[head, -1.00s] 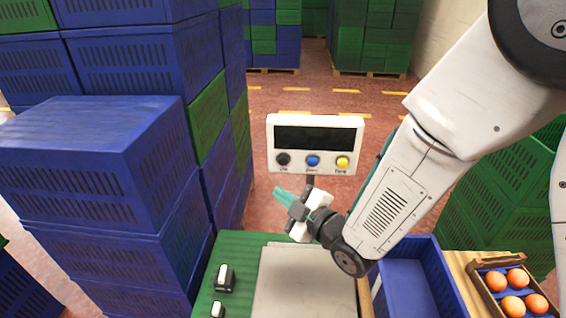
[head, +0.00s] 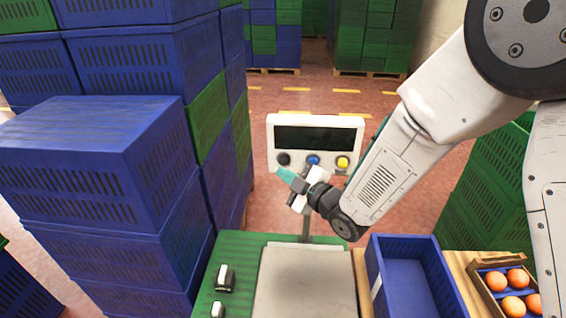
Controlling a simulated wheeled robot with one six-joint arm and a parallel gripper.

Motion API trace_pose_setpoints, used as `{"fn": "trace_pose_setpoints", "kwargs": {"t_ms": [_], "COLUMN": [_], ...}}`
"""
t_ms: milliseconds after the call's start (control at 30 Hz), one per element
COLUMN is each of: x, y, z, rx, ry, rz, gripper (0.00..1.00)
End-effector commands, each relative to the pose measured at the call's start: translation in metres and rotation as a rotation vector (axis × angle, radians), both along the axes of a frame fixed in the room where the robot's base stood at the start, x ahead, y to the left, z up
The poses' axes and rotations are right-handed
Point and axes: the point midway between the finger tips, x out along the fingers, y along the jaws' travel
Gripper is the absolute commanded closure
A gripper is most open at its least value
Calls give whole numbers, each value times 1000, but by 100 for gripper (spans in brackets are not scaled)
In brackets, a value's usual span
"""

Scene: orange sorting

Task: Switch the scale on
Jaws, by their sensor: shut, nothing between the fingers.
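The scale's display box (head: 315,146) stands on a post behind the scale. It is white with a dark, blank screen (head: 314,138). Below the screen are a black button (head: 283,159) at left, a blue button (head: 313,160) in the middle and a yellow button (head: 342,163) at right. The scale's pale plate (head: 303,283) lies bare on the green table. My gripper (head: 282,172) is shut and empty. Its teal fingertips appear just below the black button; I cannot tell whether they touch the box. The button labels are partly hidden by the gripper.
An empty blue crate (head: 411,285) stands right of the scale. A box of oranges (head: 490,283) is further right. Two small black-and-white items (head: 224,278) lie on the green table (head: 240,255). Stacked blue crates (head: 95,160) rise close on the left.

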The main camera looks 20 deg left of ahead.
Motion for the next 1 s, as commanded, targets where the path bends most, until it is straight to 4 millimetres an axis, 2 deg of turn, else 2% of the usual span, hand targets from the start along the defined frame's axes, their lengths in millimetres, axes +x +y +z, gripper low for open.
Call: {"fn": "trace_pose_setpoints", "kwargs": {"t_ms": [233,1000], "x": [12,11], "y": [2,2], "z": [0,0], "rx": [0,-1], "ry": [0,0], "rz": [-1,-1], "gripper": [100,100]}}
